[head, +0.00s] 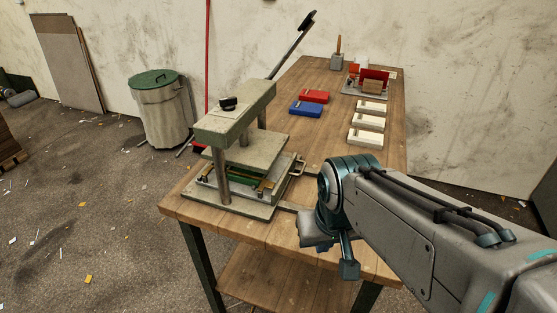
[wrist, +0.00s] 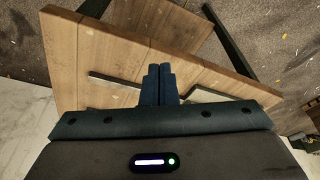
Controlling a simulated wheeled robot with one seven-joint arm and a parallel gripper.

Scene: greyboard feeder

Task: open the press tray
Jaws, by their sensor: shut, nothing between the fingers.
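The press (head: 240,140) stands on the near left of the wooden table, with a lever rising behind it. Its tray (head: 266,184) sits low between the press plates, with a dark green edge and brass-coloured parts. A small handle (head: 298,167) sticks out on the press's right side. My gripper (wrist: 160,70) is shut and empty, pointing down over the table in the wrist view. In the head view its fingers are largely hidden by my own arm, to the right of the press and apart from the handle.
Red (head: 314,96) and blue (head: 306,109) boxes and several white blocks (head: 366,124) stand farther back. A lidded bin (head: 160,112) stands on the floor left.

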